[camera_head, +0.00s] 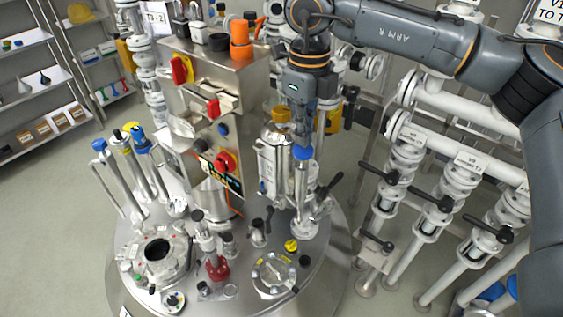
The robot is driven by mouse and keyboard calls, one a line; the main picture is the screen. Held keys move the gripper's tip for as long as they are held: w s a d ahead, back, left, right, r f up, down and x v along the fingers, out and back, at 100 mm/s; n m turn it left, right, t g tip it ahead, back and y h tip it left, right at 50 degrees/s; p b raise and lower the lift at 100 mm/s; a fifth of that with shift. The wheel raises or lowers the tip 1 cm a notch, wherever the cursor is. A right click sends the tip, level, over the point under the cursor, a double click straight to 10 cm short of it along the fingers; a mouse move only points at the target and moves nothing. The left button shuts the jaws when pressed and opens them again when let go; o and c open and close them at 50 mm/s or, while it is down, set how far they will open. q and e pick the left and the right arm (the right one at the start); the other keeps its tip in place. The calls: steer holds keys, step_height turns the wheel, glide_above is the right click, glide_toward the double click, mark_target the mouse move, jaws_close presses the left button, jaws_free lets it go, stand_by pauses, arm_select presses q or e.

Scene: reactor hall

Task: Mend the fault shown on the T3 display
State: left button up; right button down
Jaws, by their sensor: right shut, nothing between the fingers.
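My right gripper (303,136) comes down from the upper right, its fingers pointing down, shut and empty. It is just above or against a blue cap (303,153) on an upright steel column (302,190); I cannot tell whether they touch. A steel control box (240,85) stands left of it, with red handles (180,70) and a red knob (225,162) on its face. No display that I can read as T3 is visible. My left gripper is not in view.
The round steel vessel lid (225,295) carries an open port (158,250), a round sight glass (275,273) and several small fittings. Blue-capped tubes (135,135) stand at the left. White pipes with black-handled valves (430,203) fill the right. Shelves (40,130) stand far left beyond open floor.

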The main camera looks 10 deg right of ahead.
mark_target(303, 149)
steer(key=shift+f+b, duration=1.5)
steer(key=shift+f, duration=0.35)
steer(key=shift+r, duration=0.1)
steer(key=shift+r+p, duration=1.05)
steer(key=shift+r, duration=0.9)
steer(key=shift+f, duration=0.1)
steer(key=shift+f+b, duration=1.85)
steer(key=shift+f, duration=0.2)
steer(key=shift+r+p, duration=1.3)
steer(key=shift+r, duration=0.9)
